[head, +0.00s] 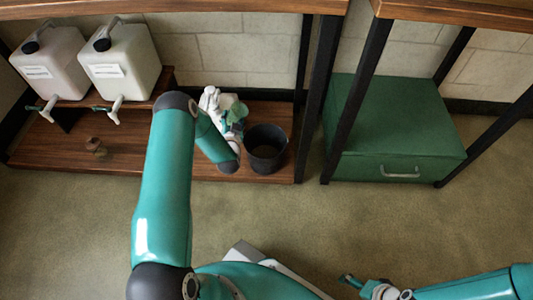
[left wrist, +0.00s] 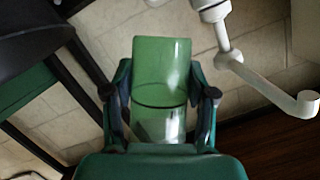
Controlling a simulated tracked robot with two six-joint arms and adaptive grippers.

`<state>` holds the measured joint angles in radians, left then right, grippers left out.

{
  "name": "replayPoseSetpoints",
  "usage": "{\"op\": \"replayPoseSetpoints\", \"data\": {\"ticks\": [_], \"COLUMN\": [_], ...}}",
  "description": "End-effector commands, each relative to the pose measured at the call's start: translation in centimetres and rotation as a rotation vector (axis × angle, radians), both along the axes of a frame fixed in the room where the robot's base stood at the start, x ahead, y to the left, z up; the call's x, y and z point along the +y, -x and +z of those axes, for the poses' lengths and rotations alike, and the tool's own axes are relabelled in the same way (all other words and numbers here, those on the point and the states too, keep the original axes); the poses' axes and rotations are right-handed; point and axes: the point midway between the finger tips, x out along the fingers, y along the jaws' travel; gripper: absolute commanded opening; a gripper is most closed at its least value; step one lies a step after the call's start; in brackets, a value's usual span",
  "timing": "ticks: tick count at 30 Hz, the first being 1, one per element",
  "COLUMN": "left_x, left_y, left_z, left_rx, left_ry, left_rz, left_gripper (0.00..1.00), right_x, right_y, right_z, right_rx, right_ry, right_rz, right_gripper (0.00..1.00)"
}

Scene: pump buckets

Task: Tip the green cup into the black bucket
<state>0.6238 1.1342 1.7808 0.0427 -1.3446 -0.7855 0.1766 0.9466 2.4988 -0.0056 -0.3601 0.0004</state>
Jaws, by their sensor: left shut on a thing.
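The translucent green cup (left wrist: 160,72) is between the two fingers of my left gripper (left wrist: 161,105), which is shut on it. In the head view the green cup (head: 238,111) and the left gripper (head: 231,115) are small and partly overlap, just above and left of the black bucket (head: 266,152). The bucket stands on the low wooden platform with its open top up. The cup is apart from the bucket's opening in the picture. I cannot tell the cup's tilt or contents. My right gripper (head: 352,282) is at the lower right, far from both; its jaw opening is unclear.
Two white jugs (head: 122,62) with taps stand on a raised wooden shelf at the left. A small brown object (head: 96,146) lies on the platform (head: 60,150) below them. A black table leg (head: 318,95) stands right of the bucket, beside a green drawer box (head: 395,130).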

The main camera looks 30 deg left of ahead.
Motion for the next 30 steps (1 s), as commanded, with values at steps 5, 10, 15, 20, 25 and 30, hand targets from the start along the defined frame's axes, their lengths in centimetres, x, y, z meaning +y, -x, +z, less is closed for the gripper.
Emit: {"op": "replayPoseSetpoints", "data": {"ticks": [5,10,15,20,25,30], "left_x": [0.0,0.1,0.0,0.0,0.0,0.1], "left_y": [0.0,0.0,0.0,0.0,0.0,0.0], "left_z": [1.0,2.8,4.0,4.1,4.0,4.3], "left_rx": [-0.002,-0.002,0.0,0.0,-0.001,-0.032], "left_ry": [-0.003,-0.003,-0.002,-0.001,-0.001,0.097], "left_rz": [0.001,0.001,0.0,0.001,0.0,0.001], "left_gripper": [0.15,0.15,0.15,0.15,0.15,0.15], "right_x": [0.0,0.0,0.0,0.0,0.0,0.0], "right_y": [0.0,0.0,0.0,0.0,0.0,0.0], "right_z": [0.7,1.9,2.7,2.7,2.6,3.0], "right_rx": [0.0,0.0,0.0,0.0,0.0,0.0], "right_ry": [0.0,0.0,0.0,0.0,0.0,0.0], "right_rz": [0.0,0.0,0.0,0.0,0.0,0.0], "right_gripper": [0.88,0.88,0.88,0.88,0.88,0.88]}}
